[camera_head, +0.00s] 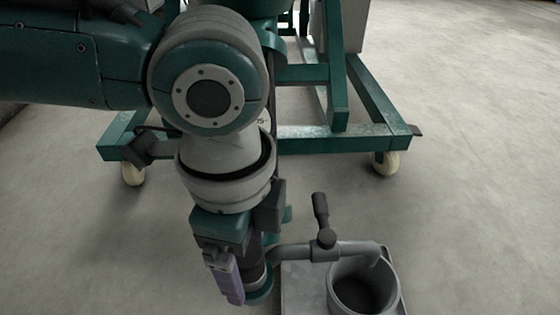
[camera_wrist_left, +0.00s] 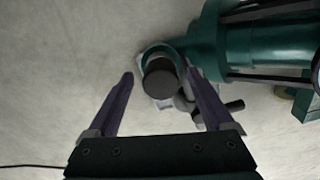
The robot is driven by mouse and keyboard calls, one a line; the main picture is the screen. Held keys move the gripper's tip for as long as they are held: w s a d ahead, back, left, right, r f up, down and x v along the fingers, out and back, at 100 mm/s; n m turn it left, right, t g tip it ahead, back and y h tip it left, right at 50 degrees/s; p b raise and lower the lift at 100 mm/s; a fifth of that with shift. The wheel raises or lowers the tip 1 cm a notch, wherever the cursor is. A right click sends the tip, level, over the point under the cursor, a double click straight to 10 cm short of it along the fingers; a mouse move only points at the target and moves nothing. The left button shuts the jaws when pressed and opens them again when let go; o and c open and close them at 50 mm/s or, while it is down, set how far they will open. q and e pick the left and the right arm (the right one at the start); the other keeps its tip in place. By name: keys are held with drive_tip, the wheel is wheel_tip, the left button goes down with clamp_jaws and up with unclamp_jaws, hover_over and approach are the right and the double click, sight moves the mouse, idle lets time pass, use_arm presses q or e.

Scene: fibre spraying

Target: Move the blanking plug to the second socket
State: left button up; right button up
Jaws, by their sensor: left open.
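My left gripper (camera_head: 243,290) points down at the lower middle of the head view, its purple finger beside a dark cylinder with a teal ring at its foot. In the left wrist view the left gripper (camera_wrist_left: 159,74) is open. A dark round-ended cylinder (camera_wrist_left: 160,80), which looks like the blanking plug, lies between and beyond its two fingertips. I cannot tell whether a finger touches it. A grey open cup-like socket (camera_head: 365,290) stands to the right of the gripper in the head view and looks empty. My right gripper is not in view.
A grey pipe with a dark-handled valve (camera_head: 325,237) runs between the gripper and the grey cup. A teal wheeled frame (camera_head: 320,145) stands behind. A large teal cylindrical body (camera_wrist_left: 235,45) fills the upper right of the wrist view. Concrete floor (camera_head: 480,190) is clear at right.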

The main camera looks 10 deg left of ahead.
use_arm(q)
clamp_jaws()
idle(0.7)
